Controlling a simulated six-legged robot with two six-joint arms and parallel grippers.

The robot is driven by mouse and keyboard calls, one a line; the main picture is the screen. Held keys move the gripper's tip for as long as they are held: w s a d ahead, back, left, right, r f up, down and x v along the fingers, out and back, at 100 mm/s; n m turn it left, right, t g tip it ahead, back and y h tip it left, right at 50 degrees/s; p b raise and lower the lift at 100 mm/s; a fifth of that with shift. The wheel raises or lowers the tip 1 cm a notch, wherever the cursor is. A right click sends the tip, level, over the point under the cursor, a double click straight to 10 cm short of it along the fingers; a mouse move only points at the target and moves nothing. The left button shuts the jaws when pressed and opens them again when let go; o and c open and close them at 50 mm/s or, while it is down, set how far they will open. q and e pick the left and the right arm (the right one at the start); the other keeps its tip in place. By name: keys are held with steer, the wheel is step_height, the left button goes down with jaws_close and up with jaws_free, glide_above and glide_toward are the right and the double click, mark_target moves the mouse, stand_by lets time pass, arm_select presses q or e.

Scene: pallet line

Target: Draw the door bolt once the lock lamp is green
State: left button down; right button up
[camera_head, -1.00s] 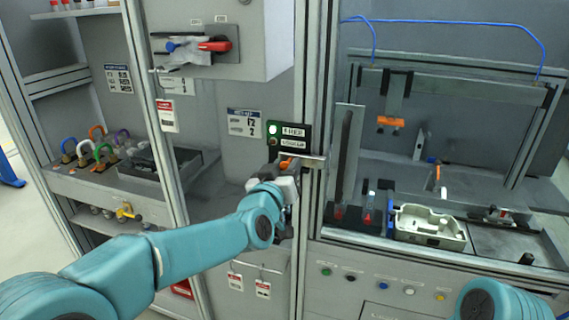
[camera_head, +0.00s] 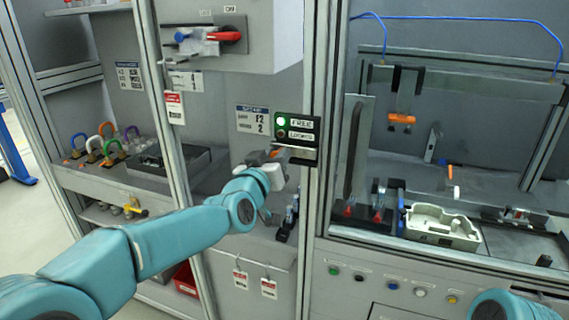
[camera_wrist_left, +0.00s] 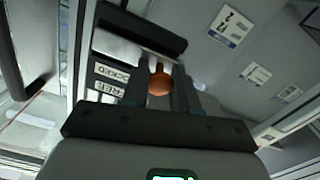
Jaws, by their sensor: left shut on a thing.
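The lock lamp panel (camera_head: 297,128) is on the frame post beside the door. Its upper lamp (camera_head: 281,121), next to the word FREE, glows green; the lower one by LOCKED is dark. The silver door bolt (camera_head: 300,150) lies just below the panel, its right end near the panel's right edge. My left gripper (camera_head: 274,156) is shut on the bolt's orange knob, which shows between the fingers in the left wrist view (camera_wrist_left: 160,84). The fingers partly cover the bolt. My right gripper is out of view; only part of that arm shows at bottom right.
A switch box with a red handle (camera_head: 225,36) hangs above left. Several coloured padlocks (camera_head: 95,150) and a dark tray (camera_head: 165,160) sit on the left shelf. Red-and-white tags (camera_head: 240,280) hang below. A pale housing (camera_head: 441,226) stands in the right-hand cell.

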arm_select(q)
steer(key=shift+a, duration=0.15)
steer(key=c, duration=1.2)
jaws_free()
steer(key=shift+a, duration=0.15)
steer(key=b+v, duration=0.3)
steer(key=v, duration=1.3)
steer(key=shift+s+b, duration=0.1)
steer(key=shift+b, duration=0.2)
